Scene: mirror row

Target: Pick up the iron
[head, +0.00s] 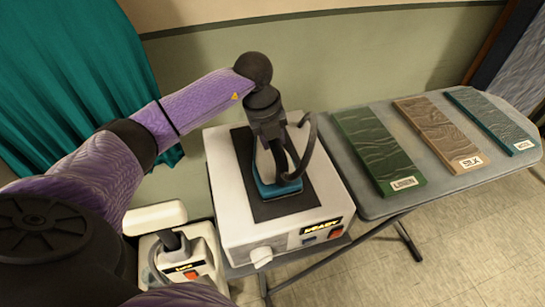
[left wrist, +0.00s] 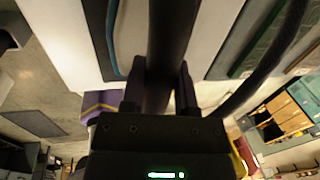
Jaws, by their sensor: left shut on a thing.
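The iron (head: 279,188), with a pale body, blue lower edge and dark handle, is upright over the black pad (head: 242,145) of a white station. It appears to rest there; I cannot tell if there is a small gap. My left gripper (head: 268,130) comes from above and is shut on the iron's handle. In the left wrist view my left gripper's fingers (left wrist: 161,88) stand on either side of the dark handle (left wrist: 168,38). The arm and gripper hide part of the iron. My right gripper is not in view.
A dark hose (head: 306,150) curves beside the iron. Green (head: 375,145), brown (head: 440,130) and teal (head: 490,115) fabric boards lie on the grey ironing board (head: 352,180). A smaller white device (head: 205,255) stands left. A teal curtain (head: 75,60) hangs behind.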

